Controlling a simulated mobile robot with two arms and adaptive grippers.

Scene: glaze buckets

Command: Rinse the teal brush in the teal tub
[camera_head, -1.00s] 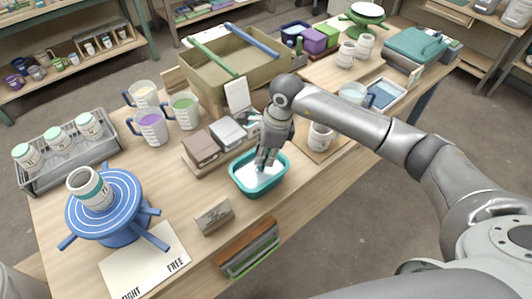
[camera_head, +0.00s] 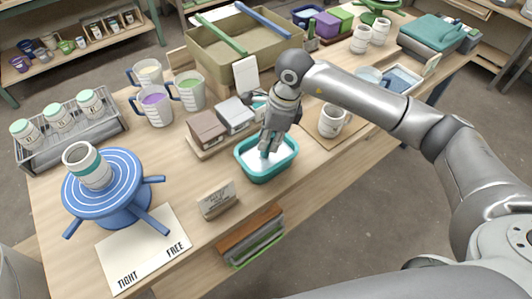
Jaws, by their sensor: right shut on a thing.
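The teal tub (camera_head: 266,171) stands near the front edge of the wooden table and holds pale liquid. My right gripper (camera_head: 269,150) reaches down over the tub, its fingertips at or just above the liquid. It is shut on the teal brush, which is mostly hidden by the fingers; I cannot tell how deep the bristles are. My left gripper is not in view.
A white mug (camera_head: 332,120) is to the right. Jugs (camera_head: 156,105), a blue turntable (camera_head: 118,200) with a cup, and a jar rack (camera_head: 70,137) fill the left.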

